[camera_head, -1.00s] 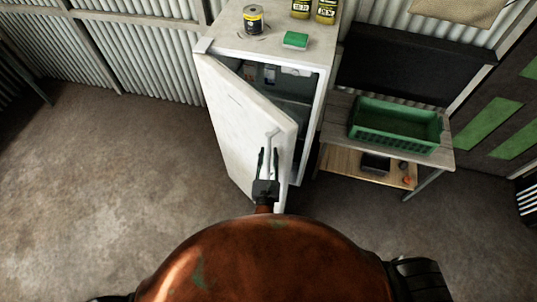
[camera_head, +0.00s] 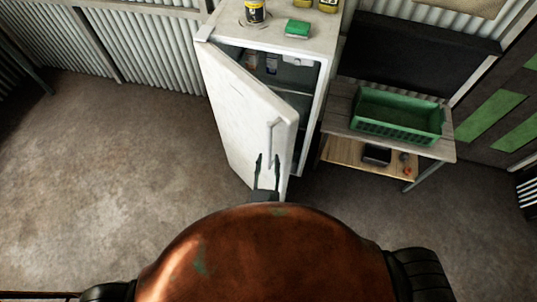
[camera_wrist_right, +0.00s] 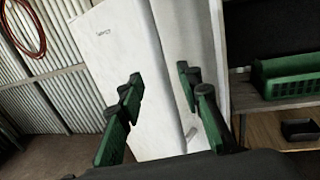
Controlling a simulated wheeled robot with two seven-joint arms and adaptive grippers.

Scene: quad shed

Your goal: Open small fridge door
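The small white fridge (camera_head: 290,37) stands ahead. Its door (camera_head: 235,110) is ajar, hinged at the left, with a dark gap at the right showing shelves and items inside. The upright pale handle (camera_head: 271,138) is near the door's free edge. My right gripper (camera_head: 267,160) is open in front of the lower door, just below the handle, with no visible grip on it. In the right wrist view the two green-padded fingers (camera_wrist_right: 160,85) are spread apart, with the white door (camera_wrist_right: 118,50) behind them. My left gripper is not in view.
A wooden bench (camera_head: 337,115) with a green crate (camera_head: 398,130) stands right of the fridge. A can (camera_head: 255,12), a green item (camera_head: 298,29) and jars are on the fridge top. The floor (camera_head: 110,160) left of the door is clear.

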